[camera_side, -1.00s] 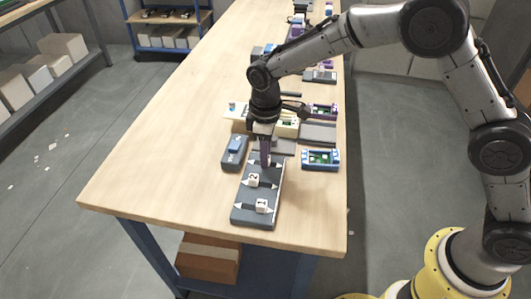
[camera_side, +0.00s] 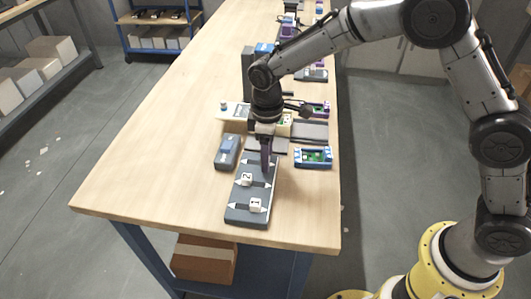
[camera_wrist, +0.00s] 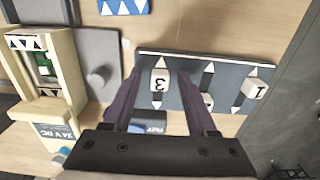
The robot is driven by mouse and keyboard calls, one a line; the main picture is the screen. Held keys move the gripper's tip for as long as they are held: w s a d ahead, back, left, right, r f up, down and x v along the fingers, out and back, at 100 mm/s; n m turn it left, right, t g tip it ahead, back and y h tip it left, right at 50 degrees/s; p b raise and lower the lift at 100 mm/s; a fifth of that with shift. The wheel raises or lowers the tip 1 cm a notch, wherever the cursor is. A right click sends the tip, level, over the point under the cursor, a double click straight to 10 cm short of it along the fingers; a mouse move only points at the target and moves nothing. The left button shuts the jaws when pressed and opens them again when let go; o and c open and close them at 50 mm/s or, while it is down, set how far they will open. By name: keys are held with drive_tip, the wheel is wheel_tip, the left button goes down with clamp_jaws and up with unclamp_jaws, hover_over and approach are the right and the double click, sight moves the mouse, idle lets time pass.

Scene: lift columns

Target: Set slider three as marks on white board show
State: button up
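The dark grey slider board (camera_side: 243,213) lies near the table's front end, with white numbered knobs in slots. Knob 1 (camera_side: 256,205) and knob 2 (camera_side: 246,179) show in the side view; knob 3 is hidden there behind my gripper (camera_side: 266,171). In the wrist view, knob 3 (camera_wrist: 159,82) stands between the two spread fingers of my gripper (camera_wrist: 160,74), with a gap on each side. Knob 1 (camera_wrist: 254,89) is at the right; knob 2 (camera_wrist: 207,101) is partly covered by the right finger. I cannot make out setting marks on a white board.
A cream-framed unit (camera_wrist: 60,50) with black triangles stands at the left in the wrist view, beside a grey plate with a round knob (camera_wrist: 98,77). A blue-and-white tray (camera_side: 313,157) and a grey-blue box (camera_side: 227,152) flank the slider board. The table's left side is clear.

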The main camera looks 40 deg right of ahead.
wheel_tip(320, 180, up, 14)
idle(0.7)
drive_tip(key=shift+f, duration=0.1)
drive_tip(key=s+d+r+m+t, duration=0.3)
drive_tip(key=s+d+r+t, duration=0.1)
drive_tip(key=s+d+r, duration=0.9)
drive_tip(key=s+d+f+m, duration=0.2)
drive_tip(key=s+f+m, duration=0.1)
drive_tip(key=s, duration=0.4)
drive_tip(key=s+d+f+m+t, duration=0.1)
drive_tip(key=s+d+f+m, duration=0.1)
drive_tip(key=s+f, duration=0.4)
drive_tip(key=shift+s+d+f+m+t, duration=0.15)
drive_tip(key=shift+s+f+m+t, duration=0.25)
drive_tip(key=shift+s, duration=0.5)
